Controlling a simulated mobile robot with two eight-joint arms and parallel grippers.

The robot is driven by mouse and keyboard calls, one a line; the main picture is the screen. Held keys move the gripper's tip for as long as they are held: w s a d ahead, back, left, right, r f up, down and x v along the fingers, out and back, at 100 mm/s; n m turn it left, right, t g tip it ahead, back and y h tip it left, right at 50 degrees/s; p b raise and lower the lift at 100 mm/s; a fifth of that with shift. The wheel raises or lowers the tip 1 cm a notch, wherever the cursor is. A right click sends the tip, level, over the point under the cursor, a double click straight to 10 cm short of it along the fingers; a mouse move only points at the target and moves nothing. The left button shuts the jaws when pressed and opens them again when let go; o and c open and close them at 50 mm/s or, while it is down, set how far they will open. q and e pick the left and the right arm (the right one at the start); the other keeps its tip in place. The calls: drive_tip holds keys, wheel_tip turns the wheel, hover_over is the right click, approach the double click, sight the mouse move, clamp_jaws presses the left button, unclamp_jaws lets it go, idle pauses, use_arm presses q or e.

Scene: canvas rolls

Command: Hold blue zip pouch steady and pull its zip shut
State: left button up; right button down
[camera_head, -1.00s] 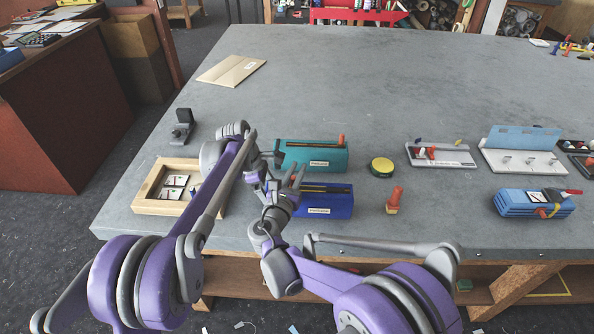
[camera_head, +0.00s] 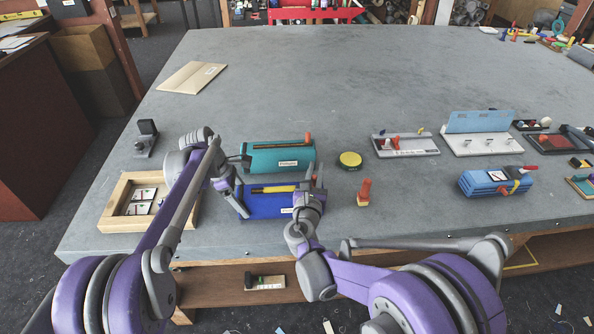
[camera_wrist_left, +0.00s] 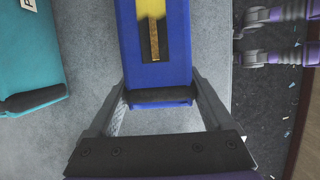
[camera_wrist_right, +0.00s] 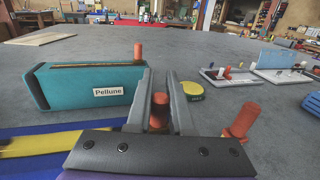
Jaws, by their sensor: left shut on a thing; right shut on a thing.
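The blue zip pouch (camera_head: 262,208) lies near the table's front edge, in front of the teal pouch (camera_head: 280,156). My left gripper (camera_head: 240,187) is shut on its left end; in the left wrist view the fingers flank the blue pouch (camera_wrist_left: 133,60). A yellow strip (camera_head: 272,189) runs along most of the pouch's top, with a short brown stretch near the left end. My right gripper (camera_head: 314,181) is near the pouch's right end, shut on an orange-red zip pull (camera_wrist_right: 160,110), seen between its fingers. The pouch's right end is partly hidden by this gripper.
A wooden tray (camera_head: 113,214) lies left of the pouch. A blue bundle (camera_head: 482,187) lies further right. The table's back middle is clear.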

drive_tip(key=shift+d, duration=0.1)
drive_tip(key=c, duration=0.8)
unclamp_jaws()
drive_tip(key=v, duration=1.2)
use_arm(q)
drive_tip(key=o, duration=1.4)
